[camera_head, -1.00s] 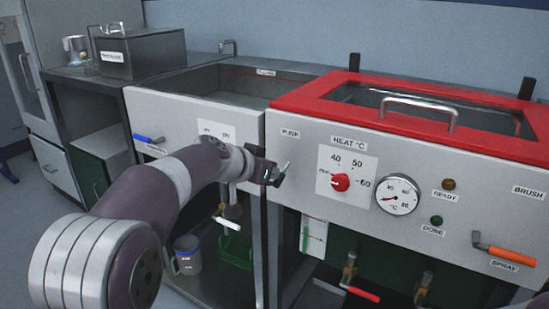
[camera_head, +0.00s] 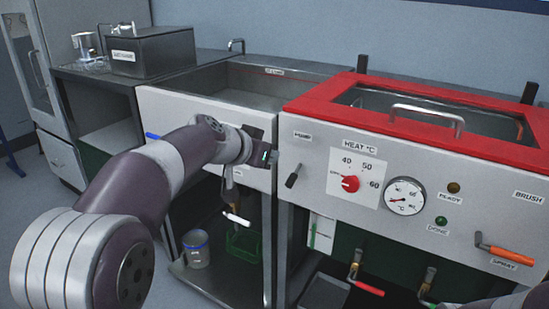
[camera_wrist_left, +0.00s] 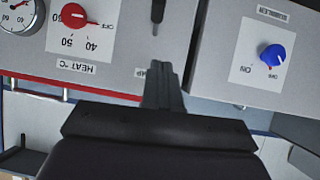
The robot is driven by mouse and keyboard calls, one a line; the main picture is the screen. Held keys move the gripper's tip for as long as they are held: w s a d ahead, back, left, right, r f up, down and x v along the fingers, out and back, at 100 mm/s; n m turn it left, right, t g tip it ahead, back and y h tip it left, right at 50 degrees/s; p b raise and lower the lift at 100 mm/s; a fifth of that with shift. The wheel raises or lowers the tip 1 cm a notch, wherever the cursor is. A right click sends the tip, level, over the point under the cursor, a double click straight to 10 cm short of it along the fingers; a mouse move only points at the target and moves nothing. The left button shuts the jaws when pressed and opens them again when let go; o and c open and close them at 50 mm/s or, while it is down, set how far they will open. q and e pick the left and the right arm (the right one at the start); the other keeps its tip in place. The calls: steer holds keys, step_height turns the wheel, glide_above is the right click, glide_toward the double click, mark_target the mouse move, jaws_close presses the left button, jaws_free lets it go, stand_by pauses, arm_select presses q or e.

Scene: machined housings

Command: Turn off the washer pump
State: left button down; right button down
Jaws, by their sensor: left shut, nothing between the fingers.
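The pump switch (camera_head: 293,176) is a small dark lever on the pale front panel, under the PUMP label (camera_head: 302,135). Its thick end points down and slightly left. My left gripper (camera_head: 270,156) is shut and empty, just left of the lever and apart from it in the head view. In the left wrist view, which shows the panel upside down, the shut fingers (camera_wrist_left: 163,78) partly cover the PUMP label (camera_wrist_left: 142,72), and the lever (camera_wrist_left: 157,14) shows at the top edge. Part of my right arm shows at the bottom right; its gripper is not clear.
The red heat knob (camera_head: 350,184), gauge (camera_head: 405,196) and orange spray handle (camera_head: 504,255) lie to the right. A red-framed lid (camera_head: 312,98) is above. A blue knob (camera_wrist_left: 273,54) shows in the left wrist view. Valves with handles (camera_head: 368,289) are below the panel.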

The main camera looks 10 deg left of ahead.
arm_select(q)
steer(key=v, duration=0.5)
steer(key=shift+s, duration=0.3)
